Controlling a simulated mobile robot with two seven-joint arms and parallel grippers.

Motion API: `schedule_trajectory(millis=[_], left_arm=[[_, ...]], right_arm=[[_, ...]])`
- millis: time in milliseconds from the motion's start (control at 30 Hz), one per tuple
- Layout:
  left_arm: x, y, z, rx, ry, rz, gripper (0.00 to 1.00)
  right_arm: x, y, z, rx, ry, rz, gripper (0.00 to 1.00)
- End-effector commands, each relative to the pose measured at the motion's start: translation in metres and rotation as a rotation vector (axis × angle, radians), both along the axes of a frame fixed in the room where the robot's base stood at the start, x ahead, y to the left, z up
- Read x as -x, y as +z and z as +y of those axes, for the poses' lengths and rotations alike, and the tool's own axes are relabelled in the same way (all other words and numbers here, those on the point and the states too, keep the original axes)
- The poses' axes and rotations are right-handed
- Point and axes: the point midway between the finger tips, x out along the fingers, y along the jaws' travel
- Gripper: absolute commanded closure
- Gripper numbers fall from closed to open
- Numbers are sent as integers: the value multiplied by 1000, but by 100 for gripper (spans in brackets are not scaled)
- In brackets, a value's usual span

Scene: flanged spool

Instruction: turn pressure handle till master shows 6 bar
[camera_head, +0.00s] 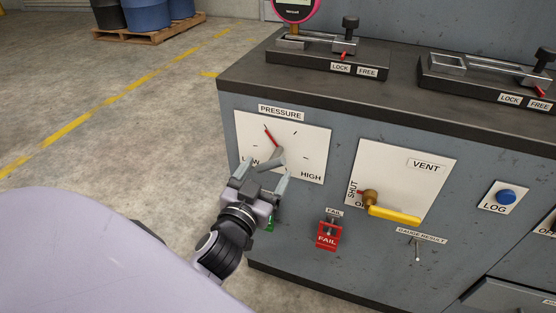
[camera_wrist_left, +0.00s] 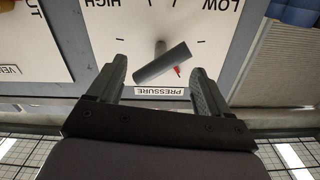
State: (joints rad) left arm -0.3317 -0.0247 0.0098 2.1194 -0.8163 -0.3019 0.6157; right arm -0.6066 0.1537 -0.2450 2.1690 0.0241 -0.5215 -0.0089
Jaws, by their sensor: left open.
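The grey bar-shaped pressure handle (camera_head: 268,163) sits on the white PRESSURE panel (camera_head: 312,143), marked LOW and HIGH. Its red pointer (camera_head: 271,137) points up and left. My left gripper (camera_head: 265,170) is open at the handle. In the left wrist view, which is upside down, the handle (camera_wrist_left: 160,65) lies tilted between the two spread fingers of my left gripper (camera_wrist_left: 156,78), with gaps on both sides. The pink-rimmed gauge (camera_head: 296,18), perhaps the master, is cut off at the top and its reading cannot be read. My right gripper is out of view.
Two clamp fixtures (camera_head: 325,62) stand on the dark bench top (camera_head: 400,103). The floor at left is open.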

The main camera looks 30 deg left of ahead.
Motion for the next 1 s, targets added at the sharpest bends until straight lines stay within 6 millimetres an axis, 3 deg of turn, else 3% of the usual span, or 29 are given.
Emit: schedule_trajectory(millis=[400, 800, 867, 1000], left_arm=[[-47, 0, 11, -1, -1, 0, 21], [-53, 0, 13, 0, 0, 2, 21], [-53, 0, 13, 0, 0, 2, 37], [-53, 0, 13, 0, 0, 2, 83]], right_arm=[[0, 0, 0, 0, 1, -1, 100], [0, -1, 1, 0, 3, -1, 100], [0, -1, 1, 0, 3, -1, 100], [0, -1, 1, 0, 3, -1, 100]])
